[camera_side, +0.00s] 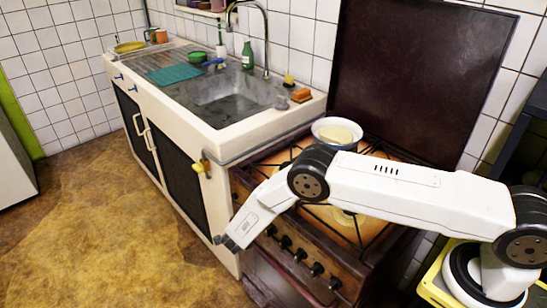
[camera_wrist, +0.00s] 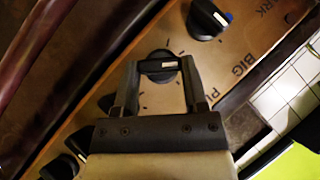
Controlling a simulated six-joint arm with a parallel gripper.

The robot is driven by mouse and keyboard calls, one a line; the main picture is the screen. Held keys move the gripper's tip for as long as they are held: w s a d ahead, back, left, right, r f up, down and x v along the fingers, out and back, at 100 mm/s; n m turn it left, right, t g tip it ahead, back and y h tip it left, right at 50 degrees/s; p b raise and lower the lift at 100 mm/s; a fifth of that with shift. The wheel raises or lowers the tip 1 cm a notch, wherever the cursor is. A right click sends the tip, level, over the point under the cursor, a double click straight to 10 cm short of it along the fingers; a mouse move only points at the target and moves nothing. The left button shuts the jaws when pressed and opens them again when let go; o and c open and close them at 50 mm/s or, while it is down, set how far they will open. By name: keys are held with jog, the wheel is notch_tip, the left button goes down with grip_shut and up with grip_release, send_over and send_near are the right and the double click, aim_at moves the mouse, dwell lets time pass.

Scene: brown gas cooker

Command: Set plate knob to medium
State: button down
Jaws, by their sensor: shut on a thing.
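My gripper (camera_wrist: 160,72) is shut on a black knob (camera_wrist: 157,65) on the cooker's brown front panel. In the wrist view one finger stands on each side of the knob, and a white mark shows on its face. Tick marks surround it on the panel. In the side view my gripper (camera_side: 231,241) is at the left end of the cooker front and hides the held knob.
Another black knob (camera_wrist: 207,18) with a blue mark is near "BIG" lettering. Several more knobs (camera_side: 301,255) line the cooker front.

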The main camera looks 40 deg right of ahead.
jog(key=shift+w+r+n+g+y, duration=0.15)
jog(key=shift+n+g, duration=0.45)
jog(key=shift+g, duration=0.45)
jog(key=shift+w+f+n+g+y, duration=0.15)
jog(key=shift+n+g, duration=0.45)
jog(key=shift+g, duration=0.45)
jog(key=shift+r, duration=0.15)
jog(key=shift+c, duration=0.6)
grip_release()
jog(key=v, duration=0.7)
jog(key=shift+a+r, duration=0.25)
jog(key=shift+a, duration=0.1)
